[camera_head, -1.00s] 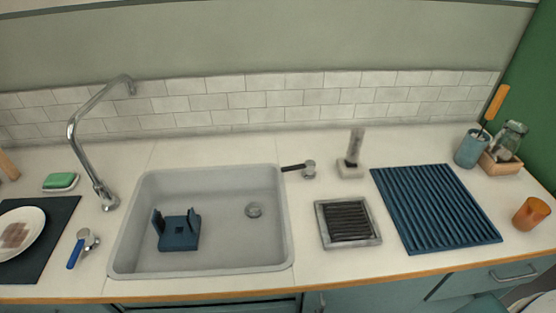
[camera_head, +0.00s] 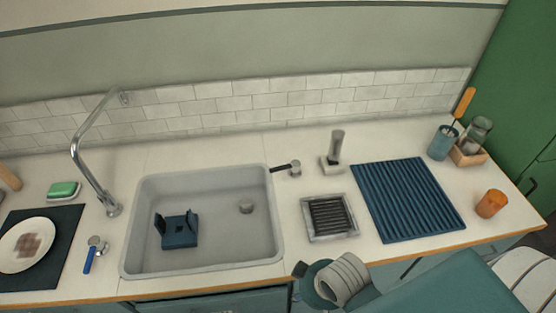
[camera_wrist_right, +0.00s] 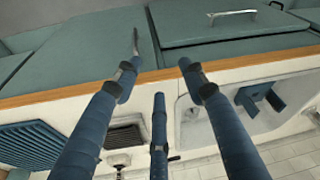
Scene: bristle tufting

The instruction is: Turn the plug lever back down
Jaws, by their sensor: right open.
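The plug lever is probably the black handle on a round chrome base (camera_head: 292,167), right of the sink (camera_head: 210,268). The handle lies roughly level, pointing left toward the sink rim. The round drain (camera_head: 246,207) shows in the sink floor. My right gripper (camera_wrist_right: 157,68) is open and empty in the right wrist view, its blue fingers spread. In the head view, my right arm has come in at the bottom right, well short of the lever. My left gripper is not in view.
A blue rack (camera_head: 180,231) stands in the sink. A square grate (camera_head: 329,217), a small upright holder (camera_head: 333,160) and a blue ribbed mat (camera_head: 405,197) are to the right.

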